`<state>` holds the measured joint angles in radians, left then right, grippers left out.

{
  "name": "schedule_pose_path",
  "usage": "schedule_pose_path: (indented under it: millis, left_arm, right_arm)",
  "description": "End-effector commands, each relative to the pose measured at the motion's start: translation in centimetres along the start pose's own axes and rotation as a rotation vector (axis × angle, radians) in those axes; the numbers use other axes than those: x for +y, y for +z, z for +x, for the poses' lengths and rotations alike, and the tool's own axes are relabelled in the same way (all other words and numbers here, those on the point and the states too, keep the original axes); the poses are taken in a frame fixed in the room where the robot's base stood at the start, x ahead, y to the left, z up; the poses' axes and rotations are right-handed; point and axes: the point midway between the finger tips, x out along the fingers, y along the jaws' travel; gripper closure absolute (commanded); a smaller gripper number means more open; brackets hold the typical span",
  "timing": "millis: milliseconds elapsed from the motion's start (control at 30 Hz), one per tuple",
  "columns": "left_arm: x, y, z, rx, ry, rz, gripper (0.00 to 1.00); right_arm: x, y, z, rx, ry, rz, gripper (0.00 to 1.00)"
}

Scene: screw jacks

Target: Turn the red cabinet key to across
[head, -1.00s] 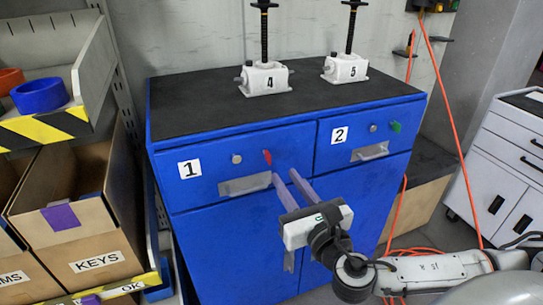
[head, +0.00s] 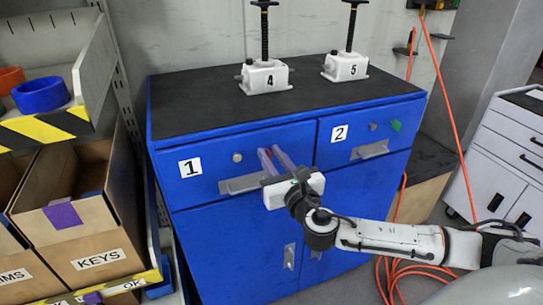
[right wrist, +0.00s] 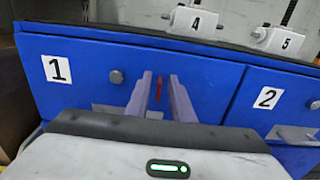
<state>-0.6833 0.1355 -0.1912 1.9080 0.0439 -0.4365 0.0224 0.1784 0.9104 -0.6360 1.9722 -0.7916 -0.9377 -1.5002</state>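The red key (right wrist: 159,88) is on the front of drawer 1 of the blue cabinet (head: 235,262). In the right wrist view it looks thin and upright, between the two finger tips. My right gripper (head: 269,150) is open, with its pale purple fingers reaching to the drawer front, one on each side of the key. It also shows in the right wrist view (right wrist: 160,79), with a gap between each finger and the key. In the head view the fingers mostly hide the key. My left gripper is not in view.
A round lock (head: 237,157) and a handle (head: 242,184) are on drawer 1. Drawer 2 has a green key (head: 396,126). Screw jacks 4 (head: 265,76) and 5 (head: 346,66) stand on the cabinet top. A KEYS box (head: 98,260) is at left, an orange cable (head: 446,110) at right.

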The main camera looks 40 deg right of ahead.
Motion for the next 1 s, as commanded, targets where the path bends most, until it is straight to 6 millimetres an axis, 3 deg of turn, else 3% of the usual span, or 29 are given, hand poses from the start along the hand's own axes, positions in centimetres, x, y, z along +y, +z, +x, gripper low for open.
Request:
schedule_pose_path:
  millis: [33,100,567,1000]
  left_arm:
    - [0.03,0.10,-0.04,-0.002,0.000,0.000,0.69]
    - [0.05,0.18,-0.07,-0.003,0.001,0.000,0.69]
    - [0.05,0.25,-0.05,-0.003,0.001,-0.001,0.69]
    - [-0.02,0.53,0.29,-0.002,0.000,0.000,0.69]
  right_arm:
    - [0.00,-0.01,-0.02,0.000,0.000,0.000,0.88]
    - [0.00,-0.01,-0.02,0.000,0.000,0.000,1.00]
    - [-0.05,-0.06,-0.05,0.001,0.000,0.056,1.00]
    - [-0.54,-0.27,-0.07,0.001,-0.002,0.398,1.00]
